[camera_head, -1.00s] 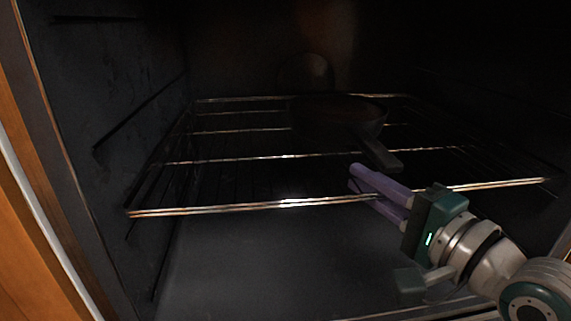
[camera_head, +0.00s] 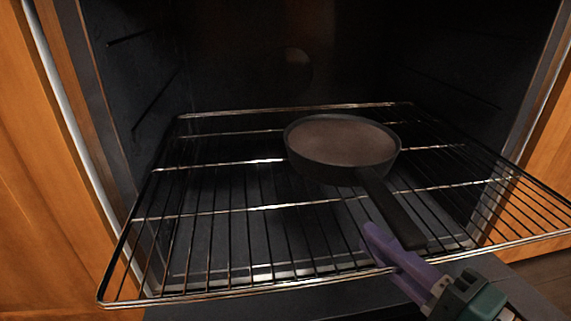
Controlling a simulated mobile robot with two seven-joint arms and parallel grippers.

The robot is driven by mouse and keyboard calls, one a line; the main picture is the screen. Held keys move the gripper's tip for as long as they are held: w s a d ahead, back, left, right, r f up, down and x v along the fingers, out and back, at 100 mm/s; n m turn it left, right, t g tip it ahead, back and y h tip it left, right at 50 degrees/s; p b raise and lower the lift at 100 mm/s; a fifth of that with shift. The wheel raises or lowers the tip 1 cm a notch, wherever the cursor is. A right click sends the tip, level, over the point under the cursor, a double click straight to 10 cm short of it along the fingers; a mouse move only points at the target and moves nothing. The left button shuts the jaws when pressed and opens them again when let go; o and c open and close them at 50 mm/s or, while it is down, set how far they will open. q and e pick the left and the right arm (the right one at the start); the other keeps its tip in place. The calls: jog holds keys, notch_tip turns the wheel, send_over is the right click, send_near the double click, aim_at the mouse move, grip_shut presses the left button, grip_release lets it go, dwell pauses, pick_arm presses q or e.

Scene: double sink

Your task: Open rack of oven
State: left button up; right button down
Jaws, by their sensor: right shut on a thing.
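The wire oven rack (camera_head: 230,207) reaches out of the dark oven, its front bar in front of the oven's side walls. A dark frying pan (camera_head: 342,140) sits on the rack, with its handle (camera_head: 395,212) pointing toward me and to the right. My right gripper (camera_head: 385,252), with purple fingers, is shut on the rack's front bar, just below the end of the pan handle. The lower fingertip is partly hidden by the bar and the upper finger. My left gripper is not in view.
The oven cavity (camera_head: 240,60) is dark, with slotted side walls. Wooden cabinet fronts stand at the left (camera_head: 45,190) and right (camera_head: 553,145), close to the rack's front corners. A patch of floor shows at the lower right.

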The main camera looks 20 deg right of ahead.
jog(key=s, duration=0.2)
jog(key=shift+s+a+r, duration=0.1)
jog(key=shift+s+a, duration=0.2)
jog(key=shift+a, duration=0.05)
jog(key=shift+s, duration=0.1)
jog(key=c, duration=0.9)
grip_release()
jog(key=shift+s+p, duration=0.1)
jog(key=shift+p, duration=0.2)
jog(key=shift+s, duration=0.35)
jog(key=p, duration=0.2)
send_near(395, 271)
jog(key=shift+w, duration=0.15)
